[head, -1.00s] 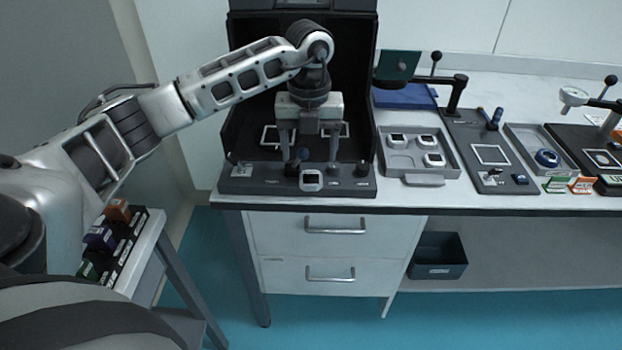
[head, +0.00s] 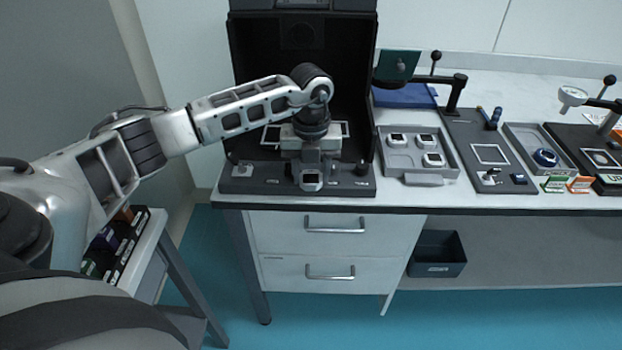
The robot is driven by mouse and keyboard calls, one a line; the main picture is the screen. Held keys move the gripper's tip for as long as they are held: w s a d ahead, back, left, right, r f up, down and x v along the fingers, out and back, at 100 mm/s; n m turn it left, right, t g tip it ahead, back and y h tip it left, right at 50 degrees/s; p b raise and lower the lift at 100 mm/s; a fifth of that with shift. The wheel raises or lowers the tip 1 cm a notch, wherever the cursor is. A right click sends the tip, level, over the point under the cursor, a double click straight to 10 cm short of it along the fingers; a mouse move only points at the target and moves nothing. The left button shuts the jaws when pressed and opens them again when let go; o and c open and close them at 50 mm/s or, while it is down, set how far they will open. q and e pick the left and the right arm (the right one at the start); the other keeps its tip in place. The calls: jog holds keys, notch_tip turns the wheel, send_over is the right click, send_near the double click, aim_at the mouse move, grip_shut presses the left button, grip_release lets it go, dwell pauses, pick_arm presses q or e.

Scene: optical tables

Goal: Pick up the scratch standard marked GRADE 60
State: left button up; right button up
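A small white-framed standard with a dark face (head: 311,180) sits at the front ledge of the black viewing booth. Its marking is too small to read. My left gripper (head: 311,172) points down right at this standard, with its fingers close about it. I cannot tell whether they press on it. More white-framed standards, one of them at the front right (head: 433,160), lie in a grey tray (head: 452,172) to the right; their markings are unreadable too. My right gripper is not in view.
The black booth (head: 355,75) has walls around my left wrist. A dark mat (head: 465,140) with a white square outline, a post with a green plate (head: 396,66) and a second tray (head: 520,135) stand to the right. Small coloured boxes sit on a side stand (head: 150,235) at left.

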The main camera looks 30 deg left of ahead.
pick_arm(q)
jog(key=shift+c, duration=1.2)
jog(key=shift+r, duration=0.2)
